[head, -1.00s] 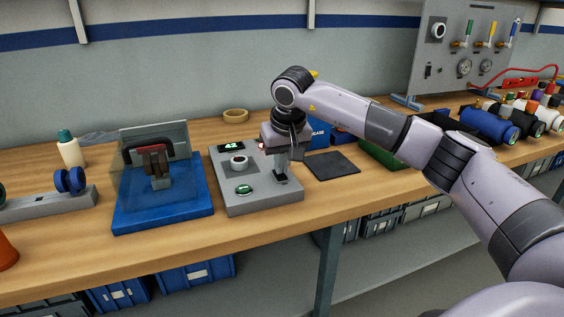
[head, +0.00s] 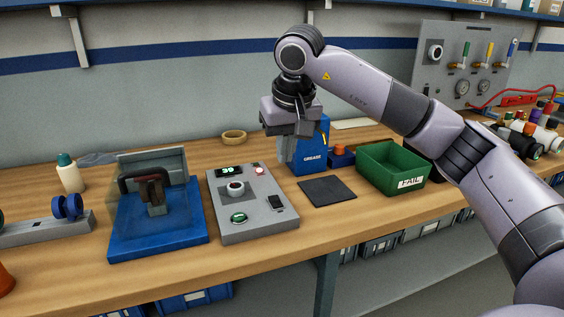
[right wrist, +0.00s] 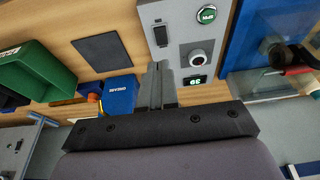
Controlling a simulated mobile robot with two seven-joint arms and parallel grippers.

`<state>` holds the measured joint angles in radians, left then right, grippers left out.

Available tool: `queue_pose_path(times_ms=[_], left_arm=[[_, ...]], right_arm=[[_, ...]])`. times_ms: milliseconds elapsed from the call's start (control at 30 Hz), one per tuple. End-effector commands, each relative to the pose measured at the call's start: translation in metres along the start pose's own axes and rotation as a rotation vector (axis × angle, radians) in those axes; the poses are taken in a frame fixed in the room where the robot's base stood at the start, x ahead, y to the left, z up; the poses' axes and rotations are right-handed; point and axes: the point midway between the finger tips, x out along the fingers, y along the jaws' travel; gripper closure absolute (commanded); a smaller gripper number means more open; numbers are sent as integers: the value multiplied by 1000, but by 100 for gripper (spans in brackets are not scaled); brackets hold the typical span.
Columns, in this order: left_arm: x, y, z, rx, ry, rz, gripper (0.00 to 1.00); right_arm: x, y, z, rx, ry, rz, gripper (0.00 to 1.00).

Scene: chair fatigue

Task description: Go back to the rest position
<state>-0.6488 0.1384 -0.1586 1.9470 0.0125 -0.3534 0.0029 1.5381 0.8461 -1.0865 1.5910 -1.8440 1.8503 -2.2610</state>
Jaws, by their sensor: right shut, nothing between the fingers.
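My right gripper (head: 287,158) is above the bench, just behind and to the right of the grey control box, pointing down. Its fingers are shut and empty. They also show shut in the right wrist view (right wrist: 158,68). The grey control box (head: 235,213) has a knob, a lit green button, a small display and a dark rocker switch (head: 275,202), clear of the gripper. My left gripper is not in view.
A blue fixture with a clear guard (head: 120,240) stands left of the box. A blue grease box (head: 312,150), a dark mat (head: 327,191) and a green FAIL bin (head: 385,170) stand to the right. A tape ring (head: 233,136) lies behind. The air above the bench is free.

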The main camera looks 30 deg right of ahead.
Motion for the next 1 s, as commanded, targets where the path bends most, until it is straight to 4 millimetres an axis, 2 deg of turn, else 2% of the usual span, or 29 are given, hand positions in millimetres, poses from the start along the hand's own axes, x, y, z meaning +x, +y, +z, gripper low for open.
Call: queue_pose_path(times_ms=[167, 700, 767, 867, 1000], left_arm=[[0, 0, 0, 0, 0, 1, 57], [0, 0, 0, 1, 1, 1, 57], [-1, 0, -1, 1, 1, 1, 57], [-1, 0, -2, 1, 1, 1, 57], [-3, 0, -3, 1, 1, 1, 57]], right_arm=[[-6, 0, 1, 0, 0, 0, 100], [-3, -3, 2, 1, -6, -11, 100], [3, -12, 6, 7, -21, -40, 100], [22, -42, 21, 38, -82, -143, 100], [51, -106, 61, 154, -254, -373, 100]])
